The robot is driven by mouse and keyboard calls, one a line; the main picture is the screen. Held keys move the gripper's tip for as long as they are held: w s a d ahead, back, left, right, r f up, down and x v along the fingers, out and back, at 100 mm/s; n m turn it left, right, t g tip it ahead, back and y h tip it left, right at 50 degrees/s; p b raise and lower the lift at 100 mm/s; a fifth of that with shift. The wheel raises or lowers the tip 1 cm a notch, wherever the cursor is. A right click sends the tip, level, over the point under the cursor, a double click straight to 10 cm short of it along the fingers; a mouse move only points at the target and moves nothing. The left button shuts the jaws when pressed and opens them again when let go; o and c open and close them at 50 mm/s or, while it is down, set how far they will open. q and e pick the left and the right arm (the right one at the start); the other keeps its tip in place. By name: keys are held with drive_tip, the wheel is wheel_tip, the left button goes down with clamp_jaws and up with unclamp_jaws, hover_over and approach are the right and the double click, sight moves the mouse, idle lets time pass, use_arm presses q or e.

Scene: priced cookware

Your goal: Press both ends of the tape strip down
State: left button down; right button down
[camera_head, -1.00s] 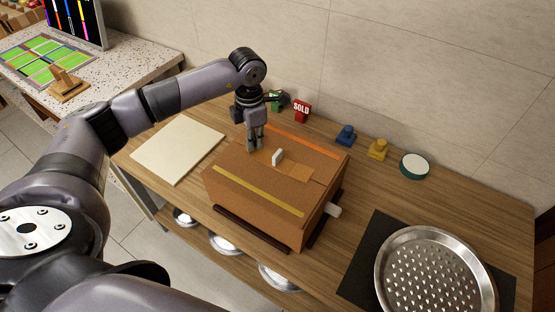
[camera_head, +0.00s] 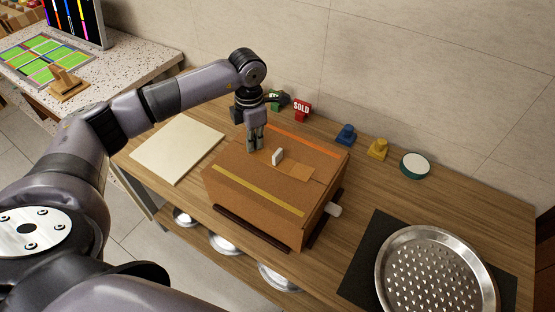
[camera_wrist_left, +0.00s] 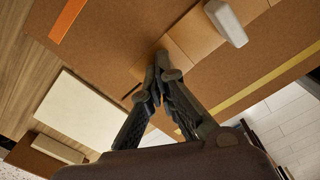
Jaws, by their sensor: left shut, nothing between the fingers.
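The closed cardboard box (camera_head: 235,170) stands on the wooden counter. A tan tape strip (camera_head: 295,172) lies on its top, its right end near the right edge; a small white block (camera_head: 277,157) stands at it. In the left wrist view the tan strip (camera_wrist_left: 190,38) runs from my fingertips toward the upper right, past the white block (camera_wrist_left: 226,22). My right gripper is not in view.
An orange band (camera_head: 305,141) and a yellow band (camera_head: 258,191) run along the box top. A cream board (camera_head: 178,150) lies left. A SOLD sign (camera_head: 301,110), blue and yellow pieces, and a round green-rimmed item (camera_head: 415,165) stand behind. A perforated pan (camera_head: 435,275) lies right.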

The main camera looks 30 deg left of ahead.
use_arm(q)
drive_tip(key=shift+f, duration=0.3)
drive_tip(key=shift+r+p, duration=1.55)
drive_tip(key=shift+r, duration=1.55)
